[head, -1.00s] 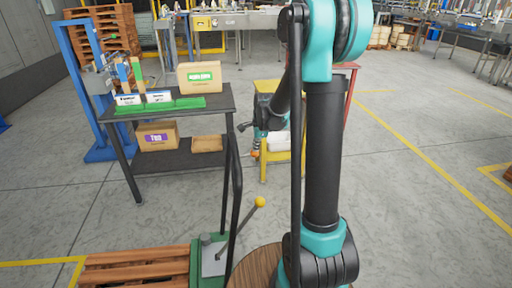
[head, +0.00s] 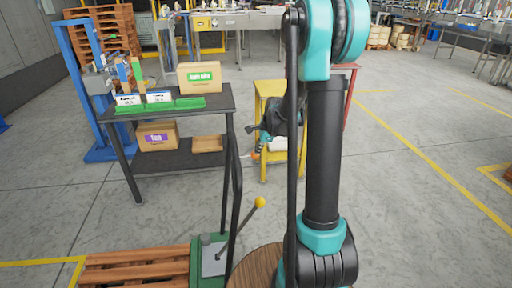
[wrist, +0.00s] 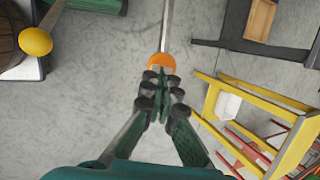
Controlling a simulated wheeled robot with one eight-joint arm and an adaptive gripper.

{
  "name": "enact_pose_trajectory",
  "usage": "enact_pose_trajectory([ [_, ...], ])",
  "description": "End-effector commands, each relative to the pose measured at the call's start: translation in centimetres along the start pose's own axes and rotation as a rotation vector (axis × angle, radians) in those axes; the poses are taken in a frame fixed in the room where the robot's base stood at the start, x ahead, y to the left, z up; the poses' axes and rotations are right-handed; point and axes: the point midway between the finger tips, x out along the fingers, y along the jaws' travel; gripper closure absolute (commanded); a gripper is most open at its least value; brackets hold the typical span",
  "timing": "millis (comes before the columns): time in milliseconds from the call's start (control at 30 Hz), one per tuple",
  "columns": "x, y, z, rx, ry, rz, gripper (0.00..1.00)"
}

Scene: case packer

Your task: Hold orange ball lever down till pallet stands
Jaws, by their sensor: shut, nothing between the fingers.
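The orange ball (wrist: 160,62) sits on the end of a thin metal rod in the wrist view, directly beyond my fingertips. Whether the fingers touch it is unclear. My gripper (wrist: 162,84) is shut with nothing between its fingers. In the head view the orange ball (head: 256,155) is a small spot below my dark wrist, in front of the yellow stand; its rod is hard to make out. A separate lever with a yellow ball (head: 260,202) rises from a green and grey base. A wooden pallet (head: 135,268) lies flat at the lower left.
A black cart (head: 180,110) with boxes stands left of my gripper. A yellow stand (head: 270,88) and a red frame are behind it. A round wooden top (head: 256,268) is near my base. Open floor lies to the right.

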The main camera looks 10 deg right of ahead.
Motion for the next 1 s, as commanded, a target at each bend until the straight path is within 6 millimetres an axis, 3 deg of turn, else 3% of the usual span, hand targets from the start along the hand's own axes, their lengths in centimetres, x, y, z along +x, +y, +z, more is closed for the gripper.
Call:
enact_pose_trajectory([
  [500,4.0,1.3,-2.1,0.107,-0.305,-0.001,1.0],
  [1000,5.3,1.8,-2.3,0.103,-0.301,0.001,1.0],
])
